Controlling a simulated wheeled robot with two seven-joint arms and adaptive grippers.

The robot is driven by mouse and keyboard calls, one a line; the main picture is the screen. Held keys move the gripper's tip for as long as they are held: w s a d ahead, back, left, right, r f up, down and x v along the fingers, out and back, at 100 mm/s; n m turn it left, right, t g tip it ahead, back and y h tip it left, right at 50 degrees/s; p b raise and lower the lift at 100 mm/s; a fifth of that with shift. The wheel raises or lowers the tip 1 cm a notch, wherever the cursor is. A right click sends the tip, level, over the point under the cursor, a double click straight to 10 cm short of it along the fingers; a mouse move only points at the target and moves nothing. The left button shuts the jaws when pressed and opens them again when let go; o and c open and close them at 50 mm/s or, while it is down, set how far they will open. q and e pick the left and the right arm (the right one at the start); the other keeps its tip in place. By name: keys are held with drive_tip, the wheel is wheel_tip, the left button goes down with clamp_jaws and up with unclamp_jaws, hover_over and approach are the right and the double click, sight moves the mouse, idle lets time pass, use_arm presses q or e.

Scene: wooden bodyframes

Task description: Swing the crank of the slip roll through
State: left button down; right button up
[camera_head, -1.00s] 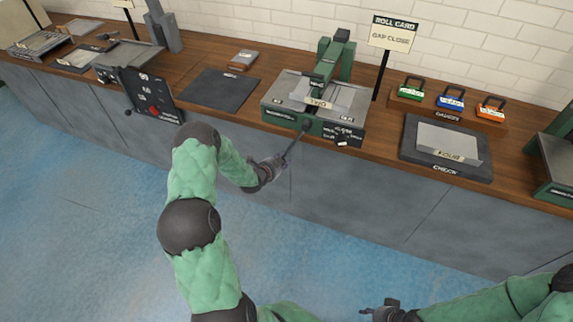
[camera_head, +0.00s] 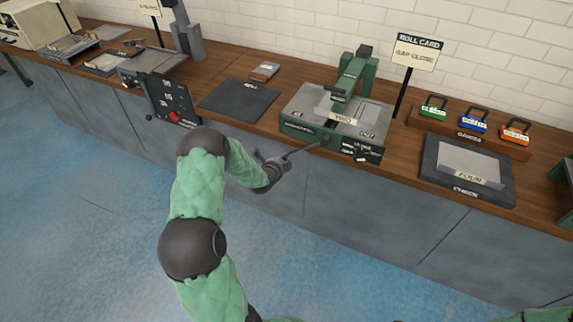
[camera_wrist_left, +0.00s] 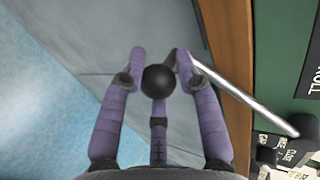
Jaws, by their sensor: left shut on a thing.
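The slip roll (camera_head: 300,130) is a green and grey machine near the bench's front edge, with a tag marked TWO on top. Its crank (camera_head: 306,149) is a thin rod running left and slightly down from a dark hub on the front face. My left gripper (camera_head: 281,161) is at the crank's outer end, in front of the bench. In the left wrist view its purple fingers close around a black ball knob (camera_wrist_left: 158,81), and the crank's silver rod (camera_wrist_left: 245,98) runs right to the hub. My right gripper is out of view.
A ROLL CARD sign (camera_head: 416,53) reading GAP CLOSE stands behind the slip roll. A dark mat (camera_head: 238,100) lies to its left. A dark tray (camera_head: 435,163) with a plate tagged FOUR and several coloured padlocks are to its right. Open floor lies before the bench.

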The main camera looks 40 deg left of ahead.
use_arm(q)
drive_tip(key=shift+s+a, duration=0.3)
idle(0.4)
drive_tip(key=c, duration=1.1)
unclamp_jaws()
drive_tip(key=shift+o, duration=0.9)
drive_tip(key=shift+a+r, duration=0.1)
drive_tip(key=shift+a, duration=0.1)
drive_tip(key=shift+w, duration=0.1)
drive_tip(key=shift+d+r, duration=0.1)
drive_tip(key=shift+d, duration=0.05)
drive_tip(key=v, duration=1.2)
drive_tip(key=shift+d, duration=0.2)
